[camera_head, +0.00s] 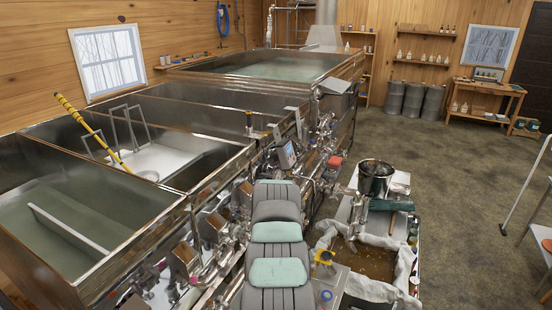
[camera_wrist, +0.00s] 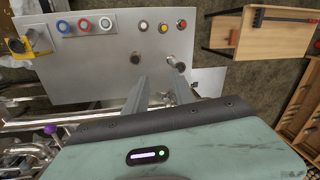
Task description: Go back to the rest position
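My gripper (camera_wrist: 158,79) shows in the wrist view as two grey fingers with a clear gap between them. It is open, and nothing is held in the gap. The fingers appear over a grey panel (camera_wrist: 110,75) that carries several buttons and coloured rings; I cannot tell how far above it they are. In the camera_head view my arm's grey and mint links fill the bottom middle, and I cannot make out the fingers there.
The steel evaporator pans (camera_head: 60,215) fill the left, with pipes and valves along their front. A cloth-lined tub (camera_head: 365,262) and a dark pot (camera_head: 376,178) stand right of my arm. A wooden bench (camera_head: 487,96) stands at the back right. The floor between is open.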

